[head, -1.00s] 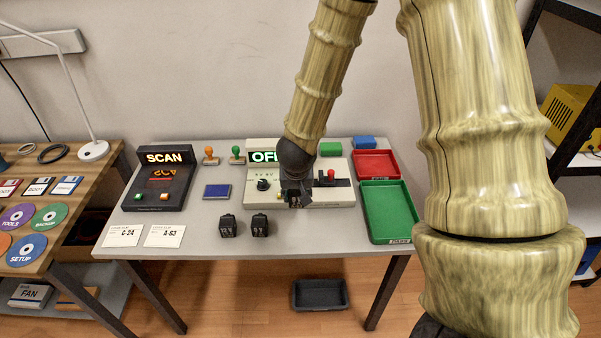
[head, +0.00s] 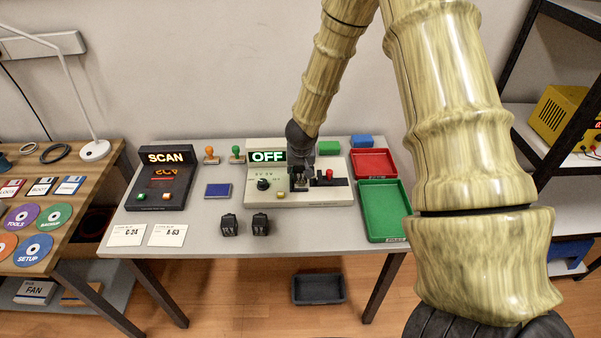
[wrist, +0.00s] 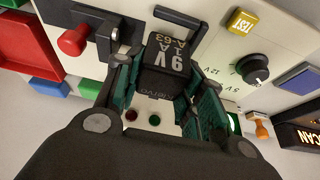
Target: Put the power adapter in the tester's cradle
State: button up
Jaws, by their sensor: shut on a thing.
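My gripper (wrist: 165,95) is shut on a black power adapter (wrist: 167,62) marked 9V 1A A-63. In the head view my gripper (head: 302,172) is over the right half of the pale tester (head: 270,197), whose display reads OFF. In the wrist view the adapter's marked face is toward the camera, and dark thin bars (wrist: 178,17) of the tester show beside it. Whether the adapter touches or sits in the cradle I cannot tell. The tester has a dial (wrist: 252,68), a yellow TEST button (wrist: 243,20) and a red-knobbed lever (wrist: 73,41).
Two more black adapters (head: 229,225) (head: 260,224) stand in front of the tester. A red tray (head: 374,163) and a green tray (head: 385,210) are at the right. The scanner (head: 160,180), a blue pad (head: 218,190) and label cards (head: 127,235) are at the left.

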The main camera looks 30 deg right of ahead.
aim_at(301, 175)
notch_tip(301, 175, down, 2)
jog(key=shift+f, duration=0.1)
jog(key=shift+s+f, duration=0.1)
jog(key=shift+f, duration=0.2)
dwell(0.4)
jog(key=o, duration=1.2)
jog(key=shift+f, duration=0.25)
jog(key=shift+r, duration=0.2)
